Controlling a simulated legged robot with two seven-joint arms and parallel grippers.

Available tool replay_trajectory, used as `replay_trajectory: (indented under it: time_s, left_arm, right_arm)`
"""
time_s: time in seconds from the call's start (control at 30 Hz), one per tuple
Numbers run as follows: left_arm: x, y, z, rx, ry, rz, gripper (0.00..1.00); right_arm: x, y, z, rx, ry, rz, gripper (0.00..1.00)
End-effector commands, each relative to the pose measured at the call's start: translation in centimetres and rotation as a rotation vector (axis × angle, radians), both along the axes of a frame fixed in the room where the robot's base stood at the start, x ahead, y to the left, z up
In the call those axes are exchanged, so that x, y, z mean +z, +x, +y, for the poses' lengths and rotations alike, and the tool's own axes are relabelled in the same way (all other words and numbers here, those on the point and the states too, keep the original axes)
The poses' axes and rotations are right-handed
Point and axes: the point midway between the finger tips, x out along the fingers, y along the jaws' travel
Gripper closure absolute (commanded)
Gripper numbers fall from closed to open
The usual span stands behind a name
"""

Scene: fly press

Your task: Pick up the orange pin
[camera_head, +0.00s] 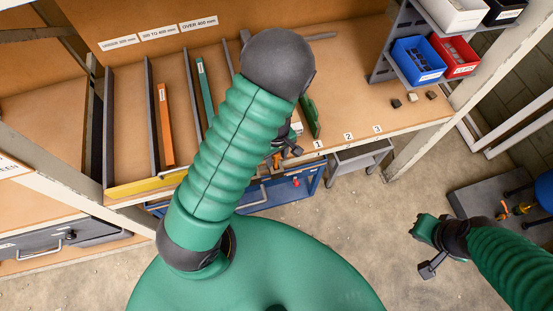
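A long flat orange bar (165,125) lies in a slot of the bench rack at the left. A small orange piece (276,159) shows beside my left gripper, partly hidden by the arm; I cannot tell whether it is the pin or whether it is held. My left gripper (291,145) is at the bench's front edge, largely covered by my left arm; its finger opening is unclear. My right gripper (428,262) hangs over the floor at the right, apart from the bench, and its opening is unclear.
Blue (418,62) and red (455,55) bins stand at the back right. A blue drawer unit (290,190) is below. A grey platform (478,197) stands on the floor at right.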

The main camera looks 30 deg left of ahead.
Motion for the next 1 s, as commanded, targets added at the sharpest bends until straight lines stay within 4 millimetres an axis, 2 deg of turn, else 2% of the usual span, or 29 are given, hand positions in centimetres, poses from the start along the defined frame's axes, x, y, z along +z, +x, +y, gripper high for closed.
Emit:
replay_trajectory:
  time_s: [0.03, 0.3, 0.73, 0.87, 1.0]
  left_arm:
    - [0.0, 0.0, 0.0, 0.0, 0.0, 0.0, 0.67]
    - [0.0, 0.0, 0.0, 0.0, 0.0, 0.001, 1.0]
    - [0.4, 0.1, 0.0, -0.002, 0.0, -0.001, 1.0]
    - [2.8, 0.2, -0.1, -0.004, 0.0, -0.005, 1.0]
    - [6.4, 0.2, -0.1, -0.005, 0.0, -0.005, 1.0]
  right_arm:
    - [0.0, 0.0, 0.0, 0.0, 0.0, 0.0, 1.0]
    - [0.0, 0.0, 0.0, 0.0, 0.0, 0.0, 1.0]
    - [0.1, 0.0, 0.0, 0.0, 0.0, 0.0, 1.0]
    - [0.7, 0.0, 0.0, 0.0, 0.0, 0.0, 1.0]
    - [1.4, 0.0, 0.0, 0.0, 0.0, 0.0, 1.0]
